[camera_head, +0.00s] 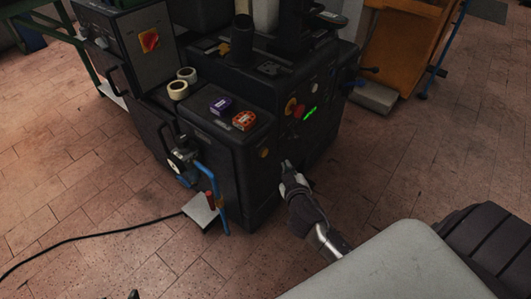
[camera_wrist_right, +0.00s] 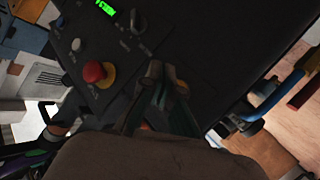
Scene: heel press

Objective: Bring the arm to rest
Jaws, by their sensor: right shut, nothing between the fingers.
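My right gripper (camera_head: 288,168) is in the head view, in front of the black heel press (camera_head: 240,165), below its control panel. Its fingers are shut with nothing between them. In the right wrist view the fingertips of my right gripper (camera_wrist_right: 167,75) point at the dark front of the machine, beside a red knob on a yellow ring (camera_wrist_right: 95,73). I cannot tell whether the fingertips touch the front. My left gripper does not show clearly; only a small dark tip is at the bottom edge of the head view.
A green display (camera_head: 310,114) is lit on the panel. Two tape rolls (camera_head: 178,89), a purple box (camera_head: 220,105) and an orange item (camera_head: 244,120) lie on the machine.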

